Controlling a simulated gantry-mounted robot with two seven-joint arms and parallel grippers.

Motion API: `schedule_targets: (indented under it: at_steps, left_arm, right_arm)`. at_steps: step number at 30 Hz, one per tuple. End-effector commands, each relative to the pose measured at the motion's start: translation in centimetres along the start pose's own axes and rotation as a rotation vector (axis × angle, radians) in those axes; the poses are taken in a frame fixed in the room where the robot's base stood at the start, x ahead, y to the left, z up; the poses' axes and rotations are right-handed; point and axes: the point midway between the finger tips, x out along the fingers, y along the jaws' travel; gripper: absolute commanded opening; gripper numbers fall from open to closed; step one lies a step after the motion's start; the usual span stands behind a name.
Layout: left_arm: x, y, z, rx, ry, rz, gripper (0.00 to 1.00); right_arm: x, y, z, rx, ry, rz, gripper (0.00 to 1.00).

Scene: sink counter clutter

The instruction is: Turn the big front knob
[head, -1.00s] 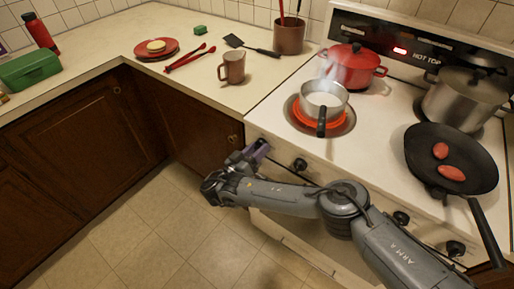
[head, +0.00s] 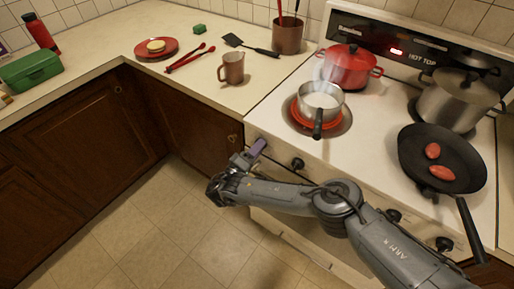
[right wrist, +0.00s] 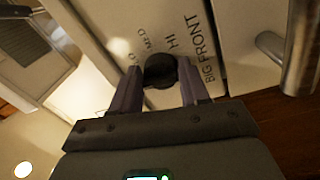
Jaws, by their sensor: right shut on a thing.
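The big front knob (right wrist: 160,70) is black and round, on the stove's white front panel, with "BIG FRONT", "HI" and "MED" lettered around it in the right wrist view. My right gripper (right wrist: 160,92) is shut on this knob, one finger on each side. In the head view my right gripper (head: 256,149) is at the left end of the stove front and hides the knob. The small pot (head: 320,103) with white contents sits on a glowing red burner above it. My left gripper is not in view.
Other black knobs, one being (head: 298,164), line the stove front. A red pot (head: 350,66), a steel pot (head: 458,100) and a skillet (head: 415,165) with two red pieces stand on the stove. A mug (head: 231,68) is on the counter. The floor is clear.

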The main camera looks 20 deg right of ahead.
Motion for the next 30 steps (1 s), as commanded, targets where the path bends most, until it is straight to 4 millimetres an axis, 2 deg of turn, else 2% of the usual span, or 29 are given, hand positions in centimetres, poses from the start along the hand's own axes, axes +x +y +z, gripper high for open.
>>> schedule_targets:
  at_steps: [9,22,23,27,30]
  left_arm:
    - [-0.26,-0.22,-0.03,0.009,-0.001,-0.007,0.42]
    - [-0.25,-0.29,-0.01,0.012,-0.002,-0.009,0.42]
    - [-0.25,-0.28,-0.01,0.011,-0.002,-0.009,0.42]
    - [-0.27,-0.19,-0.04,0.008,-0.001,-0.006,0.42]
    - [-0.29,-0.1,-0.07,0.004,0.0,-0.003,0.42]
  right_arm:
    - [-0.04,-0.36,0.2,-0.086,0.01,-0.007,0.15]
    - [-0.04,-0.45,0.25,-0.094,0.01,-0.008,0.15]
    - [-0.05,-0.46,0.25,-0.094,0.011,-0.008,0.5]
    - [-0.03,-0.34,0.19,-0.092,0.009,-0.007,0.68]
    - [-0.02,-0.24,0.14,-0.09,0.009,-0.005,0.68]
